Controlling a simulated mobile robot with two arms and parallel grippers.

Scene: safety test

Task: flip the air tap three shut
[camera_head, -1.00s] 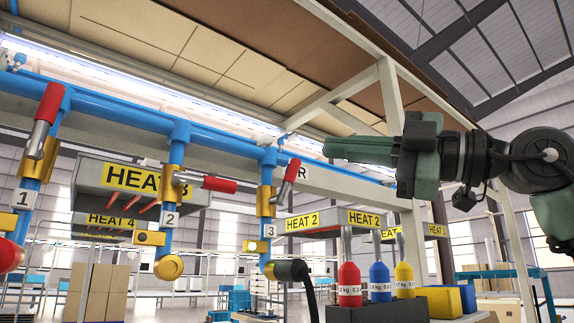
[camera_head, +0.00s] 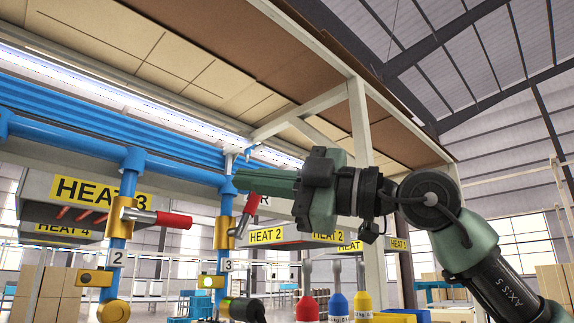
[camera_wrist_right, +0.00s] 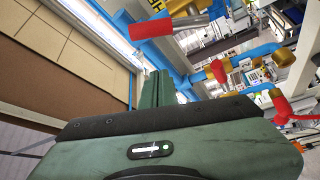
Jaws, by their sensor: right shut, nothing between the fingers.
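Air tap three is a brass valve (camera_head: 222,232) on a blue drop pipe above the label "3" (camera_head: 227,265). Its grey lever with a red grip (camera_head: 250,208) points up and slightly right. My right gripper (camera_head: 238,180) has dark green fingers, shut and empty, pointing left just above the red grip in the picture. I cannot tell whether they touch. In the right wrist view the shut fingers (camera_wrist_right: 157,88) are below a large red grip (camera_wrist_right: 165,25), probably tap three's. My left gripper is not in view.
Tap two (camera_head: 118,218) stands to the left, its red-gripped lever (camera_head: 172,219) pointing right. The blue main pipe (camera_head: 60,130) runs above. A black hose (camera_head: 243,308) is below tap three. Red, blue and yellow weights (camera_head: 337,305) stand at lower right.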

